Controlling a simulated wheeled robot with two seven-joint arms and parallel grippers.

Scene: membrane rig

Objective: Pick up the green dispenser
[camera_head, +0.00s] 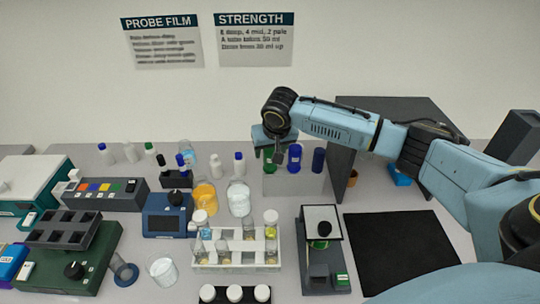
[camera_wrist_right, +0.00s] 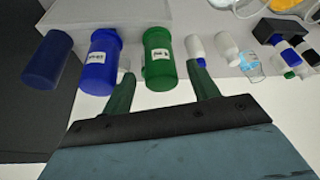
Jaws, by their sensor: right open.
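The green dispenser (camera_wrist_right: 158,52) is a green cylinder with a small white label, seen in the wrist view between and beyond my right gripper's fingers. In the head view my gripper largely hides it. My right gripper (camera_wrist_right: 161,72) is open and empty, one finger to each side of the dispenser in the picture. I cannot tell the exact gap in depth. In the head view my right gripper (camera_head: 272,147) is above the left end of the row of dispensers. My left gripper is not in view.
A blue dispenser (camera_head: 294,158) stands close beside the green one, and a dark blue one (camera_head: 318,160) stands farther right. White bottles (camera_head: 239,163) and flasks (camera_head: 239,198) stand to the left. A grey panel (camera_head: 345,150) rises to the right. A black mat (camera_head: 400,250) is clear.

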